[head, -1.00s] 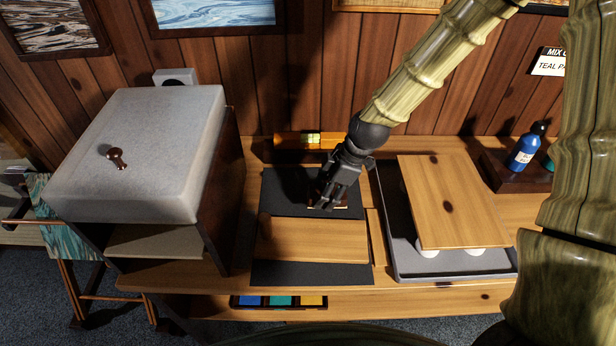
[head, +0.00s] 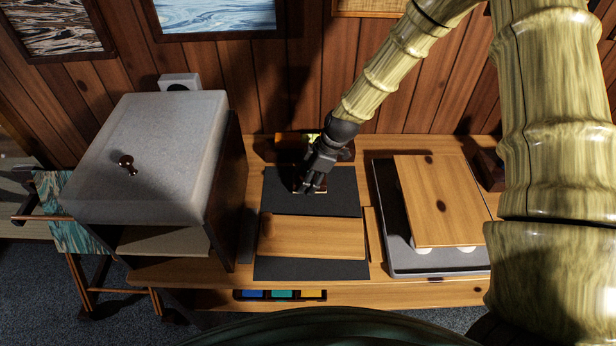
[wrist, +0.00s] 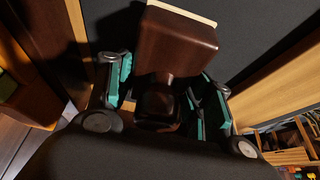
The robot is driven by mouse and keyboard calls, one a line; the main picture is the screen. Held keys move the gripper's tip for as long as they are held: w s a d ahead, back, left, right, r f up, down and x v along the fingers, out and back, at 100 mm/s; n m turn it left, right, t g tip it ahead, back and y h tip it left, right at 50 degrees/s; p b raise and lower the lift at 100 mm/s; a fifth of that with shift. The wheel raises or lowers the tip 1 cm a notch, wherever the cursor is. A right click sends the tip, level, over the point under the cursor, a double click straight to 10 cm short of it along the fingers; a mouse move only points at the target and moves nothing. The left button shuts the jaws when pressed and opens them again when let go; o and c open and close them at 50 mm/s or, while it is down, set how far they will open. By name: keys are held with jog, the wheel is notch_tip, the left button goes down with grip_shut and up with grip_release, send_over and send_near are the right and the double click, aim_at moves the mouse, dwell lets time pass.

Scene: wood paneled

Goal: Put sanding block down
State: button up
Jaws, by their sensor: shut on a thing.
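The sanding block, a dark brown block with a knob and a pale bottom edge, shows in the wrist view (wrist: 178,42). My gripper (wrist: 163,92) is shut on its knob, with teal-padded fingers on both sides. In the head view my gripper (head: 313,182) is over the back edge of a black mat (head: 340,190), and the block is mostly hidden behind the fingers. I cannot tell whether the block touches the surface. A wooden board (head: 312,237) lies across the middle of the mat.
A large grey-topped cabinet (head: 150,150) stands at the left. At the right a grey tray (head: 400,262) bears a raised wooden panel (head: 440,200) on white supports. An orange item by the wall (head: 285,142) is partly hidden behind my gripper. A thin wooden strip (head: 374,235) lies right of the mat.

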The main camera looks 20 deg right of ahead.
jog(key=shift+f, duration=0.35)
jog(key=shift+s+f+b, duration=0.2)
jog(key=shift+f+b, duration=0.1)
jog(key=shift+f, duration=0.05)
jog(key=o, duration=1)
jog(key=shift+w+f, duration=0.15)
jog(key=shift+r+p, duration=0.55)
jog(key=shift+r, duration=0.15)
jog(key=shift+d+b, duration=0.15)
jog(key=shift+b, duration=0.3)
jog(key=b+v, duration=0.4)
jog(key=v, duration=0.7)
jog(key=shift+r, duration=0.35)
